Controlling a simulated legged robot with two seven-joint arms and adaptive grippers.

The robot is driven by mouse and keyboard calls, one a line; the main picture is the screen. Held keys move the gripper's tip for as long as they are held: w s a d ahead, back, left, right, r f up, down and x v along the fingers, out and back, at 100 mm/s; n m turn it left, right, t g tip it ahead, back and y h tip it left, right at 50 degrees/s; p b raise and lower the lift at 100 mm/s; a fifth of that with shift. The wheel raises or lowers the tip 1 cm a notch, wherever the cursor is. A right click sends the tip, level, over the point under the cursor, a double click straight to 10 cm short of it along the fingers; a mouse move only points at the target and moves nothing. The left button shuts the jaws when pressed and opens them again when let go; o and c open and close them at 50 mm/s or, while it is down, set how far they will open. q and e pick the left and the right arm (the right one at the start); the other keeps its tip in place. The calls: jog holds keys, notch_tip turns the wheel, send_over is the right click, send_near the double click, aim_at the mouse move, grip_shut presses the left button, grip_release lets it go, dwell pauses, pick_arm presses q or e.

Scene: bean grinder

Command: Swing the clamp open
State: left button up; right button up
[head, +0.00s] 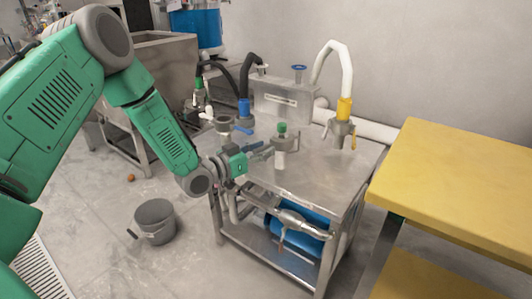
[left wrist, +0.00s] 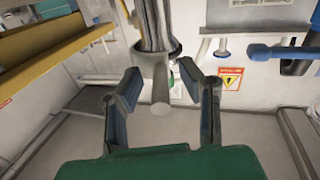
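My left gripper (head: 262,152) is over the steel table, with its fingers pointing at an upright metal fitting with a green cap (head: 282,130). In the left wrist view the gripper (left wrist: 160,78) is open. A grey metal collar with a short rounded handle (left wrist: 160,92), which looks like the clamp, lies between or just beyond its fingertips. I cannot tell whether the fingers touch it. A pale metal body stands beside the green cap in the head view. Whether the clamp is latched is too small to tell. My right gripper is not in view.
The steel table (head: 325,170) also bears a fitting with a yellow collar (head: 344,108) on a white hose and a blue-collared black hose (head: 243,108). A yellow bench (head: 455,185) stands at right. A grey bucket (head: 155,218) is on the floor at left.

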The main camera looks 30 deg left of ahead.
pick_arm(q)
jog(key=shift+w, duration=0.45)
jog(key=shift+d, duration=0.1)
grip_shut()
jog(key=shift+s+d, duration=0.1)
jog(key=shift+d, duration=0.05)
